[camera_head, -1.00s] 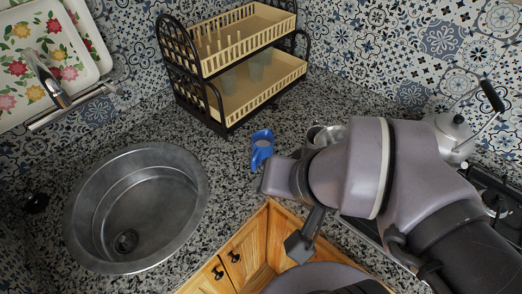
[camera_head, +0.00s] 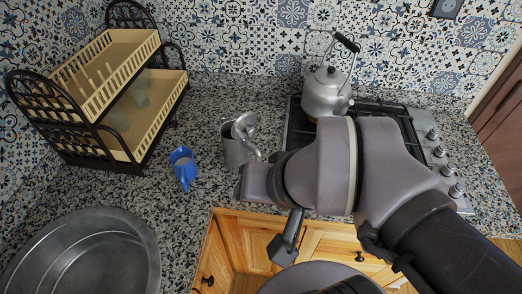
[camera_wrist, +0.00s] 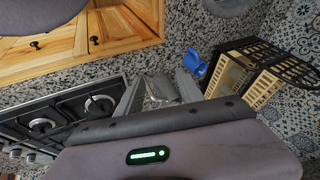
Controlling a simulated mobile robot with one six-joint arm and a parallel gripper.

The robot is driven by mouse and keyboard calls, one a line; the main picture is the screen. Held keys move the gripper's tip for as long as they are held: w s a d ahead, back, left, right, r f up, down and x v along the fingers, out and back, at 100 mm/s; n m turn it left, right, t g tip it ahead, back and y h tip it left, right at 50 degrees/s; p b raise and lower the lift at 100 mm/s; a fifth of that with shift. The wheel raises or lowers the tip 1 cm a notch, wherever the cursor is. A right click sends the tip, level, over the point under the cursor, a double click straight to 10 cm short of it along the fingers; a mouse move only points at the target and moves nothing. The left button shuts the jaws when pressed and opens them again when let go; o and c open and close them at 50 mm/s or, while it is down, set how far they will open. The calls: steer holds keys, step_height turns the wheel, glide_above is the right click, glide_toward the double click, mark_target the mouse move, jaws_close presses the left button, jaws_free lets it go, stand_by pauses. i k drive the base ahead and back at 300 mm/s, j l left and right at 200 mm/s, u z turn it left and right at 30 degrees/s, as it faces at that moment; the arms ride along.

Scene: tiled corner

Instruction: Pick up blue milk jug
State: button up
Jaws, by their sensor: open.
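The blue milk jug (camera_head: 183,169) stands on the speckled counter, left of a metal canister, in the head view. It also shows in the wrist view (camera_wrist: 195,65), just beyond the right finger and outside the gap between the fingers. My gripper (camera_wrist: 160,83) is open and empty in the wrist view, with the metal canister (camera_wrist: 157,92) seen between its fingers. In the head view my arm reaches in from the right and its end is close to the canister (camera_head: 236,152); the fingers are mostly hidden there.
A two-tier dish rack (camera_head: 122,150) with cups stands left of the jug. A round metal sink (camera_head: 130,225) is at the lower left. A kettle (camera_head: 326,92) sits on the gas stove (camera_head: 425,160) at the right. Bare counter lies around the jug.

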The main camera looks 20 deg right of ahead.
mark_target(185, 167)
steer(key=k+j+u, duration=0.15)
steer(key=j, duration=0.15)
steer(key=k+j+u, duration=0.25)
steer(key=j, duration=0.35)
steer(key=k+j+u, duration=0.25)
steer(key=j, duration=0.4)
